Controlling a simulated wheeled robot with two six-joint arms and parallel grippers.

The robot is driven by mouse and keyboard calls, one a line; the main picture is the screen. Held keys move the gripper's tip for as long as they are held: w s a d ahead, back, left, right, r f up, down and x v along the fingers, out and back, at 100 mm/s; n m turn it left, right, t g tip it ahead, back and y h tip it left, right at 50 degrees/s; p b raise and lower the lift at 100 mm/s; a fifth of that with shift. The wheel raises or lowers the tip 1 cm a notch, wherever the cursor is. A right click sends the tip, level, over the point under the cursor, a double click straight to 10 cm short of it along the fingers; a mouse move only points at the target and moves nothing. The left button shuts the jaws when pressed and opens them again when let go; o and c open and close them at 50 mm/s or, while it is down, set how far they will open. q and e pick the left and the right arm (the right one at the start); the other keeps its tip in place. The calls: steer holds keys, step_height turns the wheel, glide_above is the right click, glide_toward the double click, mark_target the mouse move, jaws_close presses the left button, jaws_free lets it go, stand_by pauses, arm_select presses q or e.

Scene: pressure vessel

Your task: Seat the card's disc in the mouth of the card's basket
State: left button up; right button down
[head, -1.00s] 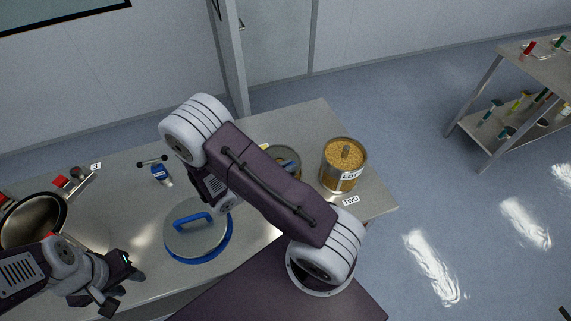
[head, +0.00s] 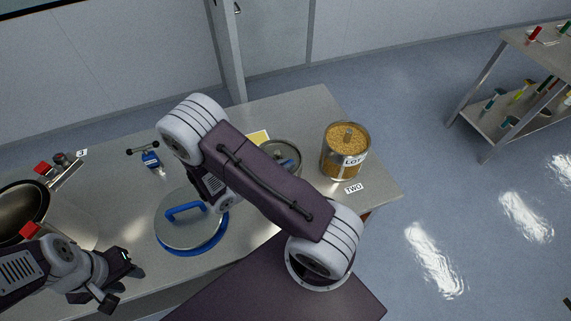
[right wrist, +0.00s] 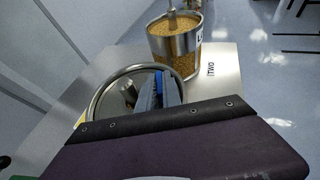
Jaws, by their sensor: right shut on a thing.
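A steel-walled basket (head: 331,165) full of gold grains, with a post on top, stands at the table's right; the right wrist view also shows this basket (right wrist: 177,45). Left of it is a steel-rimmed round piece (head: 292,147), partly hidden by my right arm. It also shows in the right wrist view (right wrist: 103,98), with a blue-grey piece (right wrist: 171,89) across it. I cannot tell whether the round piece is a basket or a disc. My right gripper is mostly hidden behind my arm, shut at the blue-grey piece. My left gripper (head: 122,283) is open and empty at the table's left front.
A round lid (head: 180,230) with a blue handle lies mid-table, left of my right arm. A yellow card (head: 259,136) lies behind the round piece. A tag TWO (head: 355,188) lies before the basket.

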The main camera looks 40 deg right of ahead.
steer(key=shift+f, duration=0.3)
steer(key=c, duration=1.5)
jaws_free()
steer(key=shift+o, duration=0.2)
steer(key=b+v, duration=0.1)
steer(key=v, duration=0.8)
steer(key=shift+b, duration=0.3)
